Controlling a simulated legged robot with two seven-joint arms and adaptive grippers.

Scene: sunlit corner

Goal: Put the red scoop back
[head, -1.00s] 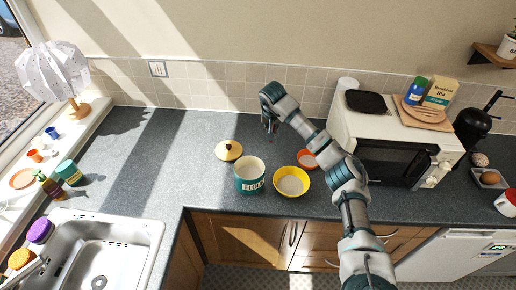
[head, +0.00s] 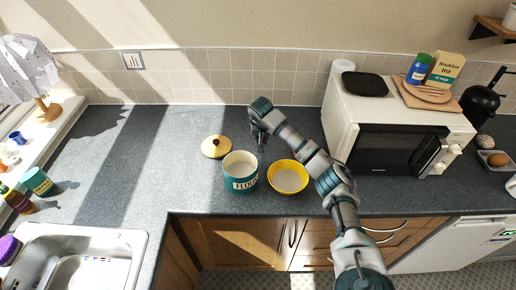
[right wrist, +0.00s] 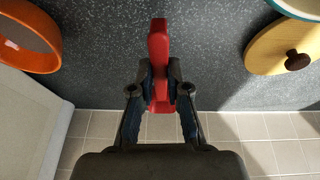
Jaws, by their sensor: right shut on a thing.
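My right gripper (head: 262,140) is over the counter just behind the teal flour canister (head: 240,184). In the right wrist view, its fingers (right wrist: 160,88) are shut on the red scoop (right wrist: 159,45), which points away from the palm. I cannot make out the scoop in the head view. The canister stands open, with pale contents inside; its rim shows at the top right of the wrist view (right wrist: 298,8). Its yellow lid (head: 212,147) with a dark knob lies on the counter to its left. My left gripper is not in view.
A yellow bowl (head: 288,188) with pale contents stands right of the canister. The microwave (head: 400,135) stands to the right. The counter left of the lid is clear.

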